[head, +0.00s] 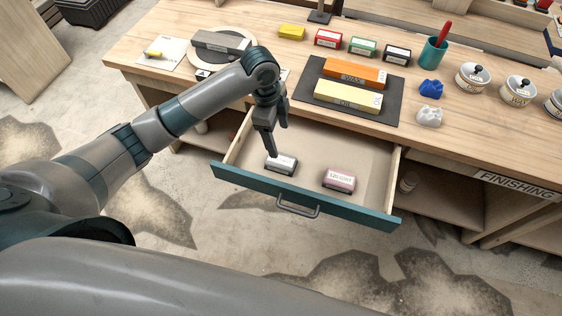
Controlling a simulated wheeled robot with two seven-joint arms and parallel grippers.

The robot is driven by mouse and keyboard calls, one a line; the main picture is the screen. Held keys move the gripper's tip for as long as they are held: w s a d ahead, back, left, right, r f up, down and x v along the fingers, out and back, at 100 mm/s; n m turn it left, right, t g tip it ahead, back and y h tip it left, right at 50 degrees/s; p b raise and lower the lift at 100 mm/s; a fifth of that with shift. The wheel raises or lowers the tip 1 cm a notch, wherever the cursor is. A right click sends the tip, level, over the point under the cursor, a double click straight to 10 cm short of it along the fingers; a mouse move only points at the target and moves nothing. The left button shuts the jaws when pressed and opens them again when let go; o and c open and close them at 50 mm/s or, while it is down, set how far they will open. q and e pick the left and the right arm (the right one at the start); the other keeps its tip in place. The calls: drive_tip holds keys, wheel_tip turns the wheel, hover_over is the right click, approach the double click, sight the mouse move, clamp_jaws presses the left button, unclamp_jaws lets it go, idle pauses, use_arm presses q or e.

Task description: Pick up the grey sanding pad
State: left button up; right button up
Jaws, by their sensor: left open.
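The grey sanding pad (284,163), a small block with a white label on top, lies on the floor of the open drawer (372,205), towards its front left. My left gripper (271,152) points down into the drawer, with its fingertips at the pad's upper left edge. It is open, seen nearly edge-on, so the gap between its fingers is hard to see. I cannot tell whether the fingers touch the pad. My right gripper is out of view.
A pink labelled block (340,179) lies in the drawer to the right. On the workbench (450,120) above stand red (328,39), green (363,47) and dark (397,54) blocks, and a dark mat (304,90) with orange and yellow bars. The drawer's back right is clear.

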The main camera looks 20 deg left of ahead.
use_arm(q)
drive_tip(key=shift+w+a+r+m, duration=0.3)
drive_tip(key=shift+w+a+r, duration=0.55)
drive_tip(key=shift+a+r, duration=0.05)
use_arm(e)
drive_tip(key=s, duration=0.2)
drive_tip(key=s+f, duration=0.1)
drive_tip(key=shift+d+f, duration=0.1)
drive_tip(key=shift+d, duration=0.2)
use_arm(q)
drive_tip(key=shift+f, duration=0.1)
drive_tip(key=p, duration=0.3)
hover_over(281, 160)
drive_tip(key=f, duration=1)
drive_tip(key=shift+a+f, duration=0.4)
drive_tip(key=shift+w+f, duration=0.1)
drive_tip(key=shift+f, duration=0.5)
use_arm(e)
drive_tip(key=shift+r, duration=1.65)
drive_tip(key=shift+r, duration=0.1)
